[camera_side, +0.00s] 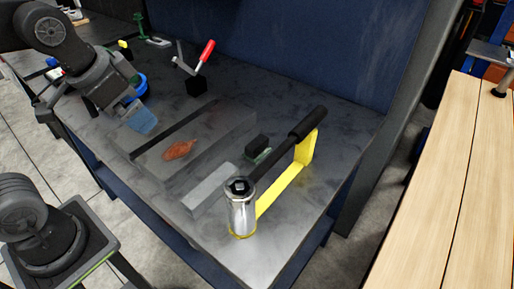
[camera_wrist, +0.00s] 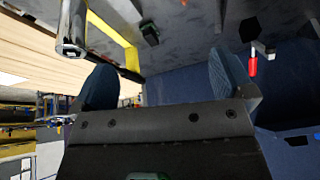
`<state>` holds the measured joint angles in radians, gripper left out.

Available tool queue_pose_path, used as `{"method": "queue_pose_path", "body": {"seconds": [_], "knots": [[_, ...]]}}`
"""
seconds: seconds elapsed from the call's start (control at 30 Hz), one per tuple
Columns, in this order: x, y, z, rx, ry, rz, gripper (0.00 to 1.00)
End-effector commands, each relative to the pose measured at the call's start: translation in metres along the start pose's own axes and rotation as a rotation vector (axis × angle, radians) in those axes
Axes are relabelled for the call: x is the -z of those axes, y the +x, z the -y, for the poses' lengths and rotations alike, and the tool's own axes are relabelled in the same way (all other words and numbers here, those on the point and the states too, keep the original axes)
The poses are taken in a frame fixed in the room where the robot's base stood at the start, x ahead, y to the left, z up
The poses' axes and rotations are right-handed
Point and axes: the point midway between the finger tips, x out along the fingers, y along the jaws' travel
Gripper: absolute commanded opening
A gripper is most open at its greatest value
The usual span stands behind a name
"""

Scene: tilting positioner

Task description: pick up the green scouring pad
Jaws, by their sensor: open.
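The green scouring pad (camera_side: 260,156) appears as a green edge beneath or against a small black block near the middle of the grey worktable; most of it is hidden. In the wrist view a small dark block with a green edge (camera_wrist: 150,34) shows at the top, beyond and between the fingers. My gripper (camera_side: 138,117) is at the left of the table, above its surface and well apart from the pad. In the wrist view its two blue fingers (camera_wrist: 165,78) stand wide apart with nothing between them.
A yellow frame (camera_side: 284,188) with a black-handled, silver-headed tool (camera_side: 241,208) stands right of the pad. A grey bar (camera_side: 208,190) and a rust-brown piece (camera_side: 179,149) lie left of it. A red-handled clamp (camera_side: 206,52) and a blue round container (camera_side: 140,86) are farther back.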

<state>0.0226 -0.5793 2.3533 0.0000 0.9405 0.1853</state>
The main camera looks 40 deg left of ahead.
Motion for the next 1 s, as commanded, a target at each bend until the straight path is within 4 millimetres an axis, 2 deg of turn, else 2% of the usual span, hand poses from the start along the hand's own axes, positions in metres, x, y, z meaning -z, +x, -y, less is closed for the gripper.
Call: {"method": "queue_pose_path", "body": {"seconds": [0.1, 0.27, 0.5, 0.6, 0.73, 0.8, 1.0], "knots": [[0.041, 0.009, 0.0, -0.029, 0.204, 0.068, 1.0], [0.091, 0.033, -0.003, -0.082, 0.485, 0.142, 1.0], [0.155, 0.094, -0.015, -0.194, 0.902, 0.236, 1.0], [0.173, 0.124, -0.023, -0.248, 1.061, 0.265, 1.0], [0.188, 0.157, -0.032, -0.306, 1.221, 0.288, 1.0], [0.192, 0.169, -0.036, -0.328, 1.279, 0.294, 1.0], [0.193, 0.189, -0.04, -0.355, 1.343, 0.301, 1.0]]}}
